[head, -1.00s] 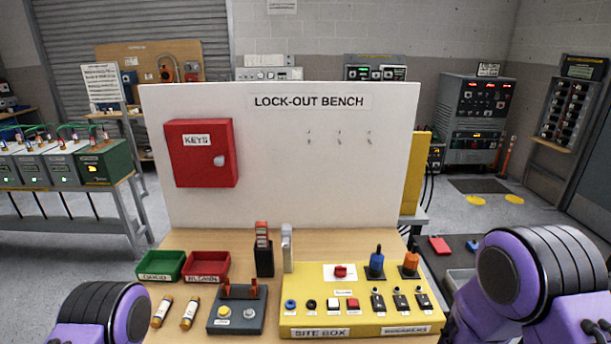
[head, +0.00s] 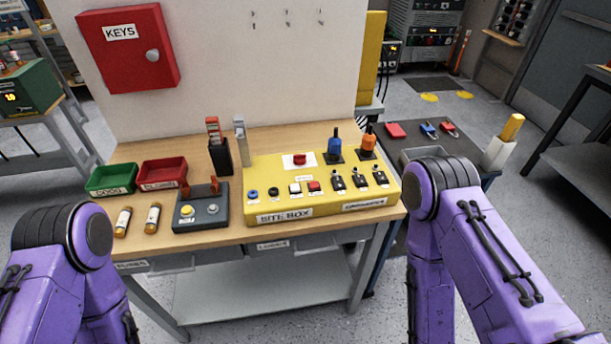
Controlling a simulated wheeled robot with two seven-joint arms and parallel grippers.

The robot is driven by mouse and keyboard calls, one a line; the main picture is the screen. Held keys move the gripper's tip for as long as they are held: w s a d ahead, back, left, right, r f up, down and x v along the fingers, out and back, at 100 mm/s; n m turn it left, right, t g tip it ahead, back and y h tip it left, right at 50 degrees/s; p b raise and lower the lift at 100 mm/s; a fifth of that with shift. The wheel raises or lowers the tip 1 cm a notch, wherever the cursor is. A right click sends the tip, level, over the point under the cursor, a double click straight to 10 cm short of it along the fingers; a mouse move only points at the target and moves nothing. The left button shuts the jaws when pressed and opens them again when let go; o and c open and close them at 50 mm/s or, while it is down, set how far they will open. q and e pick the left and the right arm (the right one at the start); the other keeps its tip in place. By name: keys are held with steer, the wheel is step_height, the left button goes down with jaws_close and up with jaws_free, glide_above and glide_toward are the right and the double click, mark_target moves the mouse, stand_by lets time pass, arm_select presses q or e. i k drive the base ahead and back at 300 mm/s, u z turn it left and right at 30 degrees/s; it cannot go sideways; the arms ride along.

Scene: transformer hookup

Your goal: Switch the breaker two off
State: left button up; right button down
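The yellow site box (head: 300,206) sits on the right part of the wooden bench. Its breakers stand in a row of three small black switches at the right of its top, above a label that seems to read breakers. The middle one (head: 359,181) is the second of the three; its lever position is too small to tell. The other two are the left one (head: 338,183) and the right one (head: 380,177). My purple arms show at the lower left and lower right, in front of the bench. Neither of my grippers is in the picture.
On the bench (head: 200,240) are a green tray (head: 111,181), a red tray (head: 163,175), two fuses, a dark test box (head: 201,209) and a black holder (head: 221,157). Blue (head: 334,145) and orange (head: 368,139) handles rise behind the breakers. A dark side table (head: 445,150) stands right.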

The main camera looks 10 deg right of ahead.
mark_target(360, 178)
steer(key=u, duration=1.25)
steer(key=k, duration=0.55)
steer(key=z, duration=0.8)
